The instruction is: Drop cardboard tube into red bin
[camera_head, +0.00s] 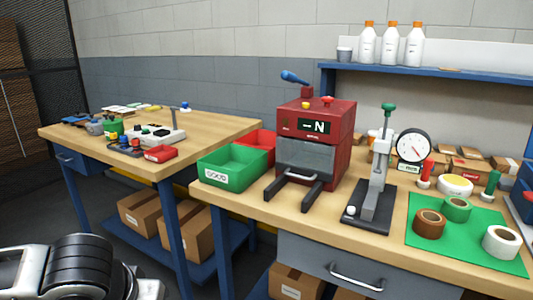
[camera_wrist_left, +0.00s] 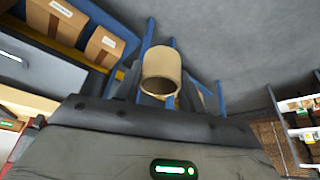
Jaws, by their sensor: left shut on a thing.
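The tan cardboard tube (camera_wrist_left: 161,65) stands out from my left gripper (camera_wrist_left: 158,92) in the left wrist view, its hollow end showing. The gripper is shut on it; the fingers show only in part. In the head view my left arm is at the lower left, and neither the tube nor the gripper tips can be made out. The red bin (camera_head: 262,141) is on the near workbench, behind the green bin and left of the red machine, which hide part of it. My right gripper is not in view.
The green bin (camera_head: 232,168) stands at the bench's left end. The red machine (camera_head: 317,130) and a press (camera_head: 379,185) stand to the right. A green mat (camera_head: 468,240) holds several rolls. Another table (camera_head: 215,128) stands to the left with a small red tray (camera_head: 160,153).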

